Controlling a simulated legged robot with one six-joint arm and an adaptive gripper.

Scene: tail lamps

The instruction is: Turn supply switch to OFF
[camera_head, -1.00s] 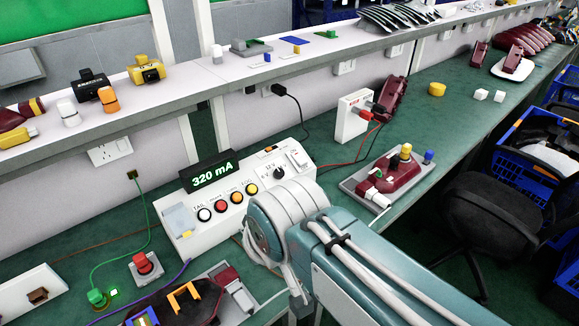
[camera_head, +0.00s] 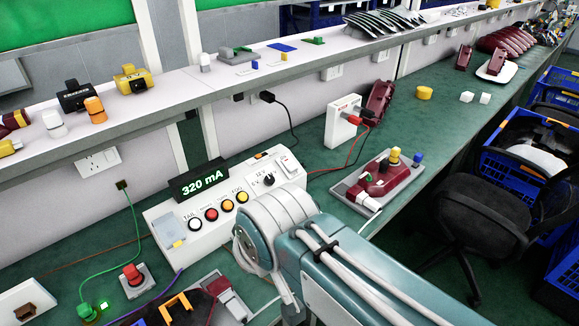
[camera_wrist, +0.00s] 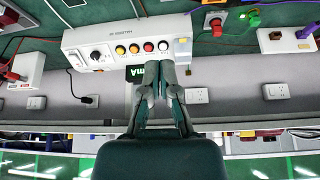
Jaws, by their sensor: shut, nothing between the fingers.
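The white supply box (camera_head: 200,228) stands on the green bench in the head view, its display (camera_head: 203,181) reading 320 mA. A white rocker switch (camera_head: 289,165), which looks like the supply switch, is at its right end, beside a black knob (camera_head: 268,180). Its set position is too small to tell. In the wrist view the box appears inverted, with the rocker (camera_wrist: 74,58) at its left end. My gripper (camera_wrist: 159,70) is shut and empty, in front of the display side and right of the rocker and knob. My gripper is hidden in the head view.
Several coloured buttons (camera_head: 211,214) line the box front. A shelf (camera_head: 225,75) runs above the bench. A black chair (camera_head: 480,205) stands at right.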

